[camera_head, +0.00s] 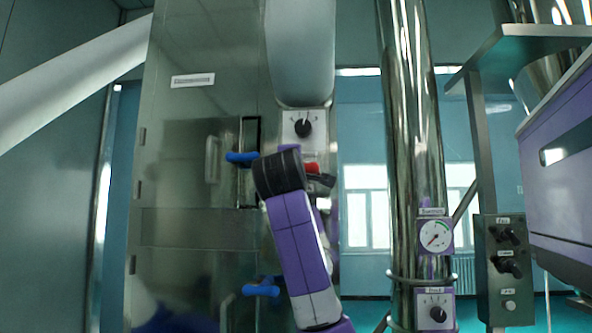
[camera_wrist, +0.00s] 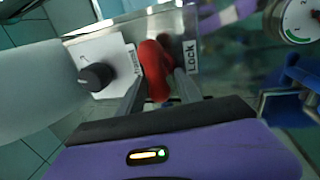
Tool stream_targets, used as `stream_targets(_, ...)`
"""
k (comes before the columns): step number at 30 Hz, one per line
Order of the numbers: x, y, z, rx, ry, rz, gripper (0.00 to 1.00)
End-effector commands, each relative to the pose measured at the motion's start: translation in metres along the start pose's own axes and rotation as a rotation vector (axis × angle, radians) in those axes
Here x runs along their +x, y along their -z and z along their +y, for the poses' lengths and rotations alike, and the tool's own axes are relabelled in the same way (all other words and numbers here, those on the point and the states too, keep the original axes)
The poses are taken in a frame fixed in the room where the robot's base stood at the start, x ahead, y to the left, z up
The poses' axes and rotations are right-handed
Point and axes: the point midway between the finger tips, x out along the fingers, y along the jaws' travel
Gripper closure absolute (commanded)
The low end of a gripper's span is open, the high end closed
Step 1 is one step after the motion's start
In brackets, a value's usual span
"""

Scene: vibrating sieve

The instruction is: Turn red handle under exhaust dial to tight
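The red handle (camera_wrist: 155,70) sits between the two fingers of my gripper (camera_wrist: 159,75) in the wrist view, in front of a metal plate with a "Lock" label to its right. One finger lies on each side of it, very close; I cannot tell whether both touch it. In the head view only a small part of the red handle (camera_head: 312,167) shows beside my dark gripper (camera_head: 318,180). Directly above it is a white-plated dial with a black knob (camera_head: 303,130). The same dial knob (camera_wrist: 97,77) is left of the handle in the wrist view. I cannot read its label.
Two blue handles (camera_head: 243,158) (camera_head: 262,287) stick out from the steel cabinet (camera_head: 215,110) left of my arm. A shiny vertical pipe (camera_head: 410,110) with a round gauge (camera_head: 435,236) stands to the right. A control box (camera_head: 505,265) with black knobs is farther right.

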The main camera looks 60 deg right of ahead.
Motion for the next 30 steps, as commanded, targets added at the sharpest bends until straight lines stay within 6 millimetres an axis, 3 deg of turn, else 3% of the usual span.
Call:
stream_targets(11, -0.004, -0.001, 0.0, 0.003, -0.003, -0.001, 0.58)
stream_targets(24, -0.068, -0.001, -0.001, 0.003, -0.004, -0.001, 0.58)
stream_targets(30, -0.078, -0.001, 0.0, 0.002, -0.001, -0.001, 0.58)
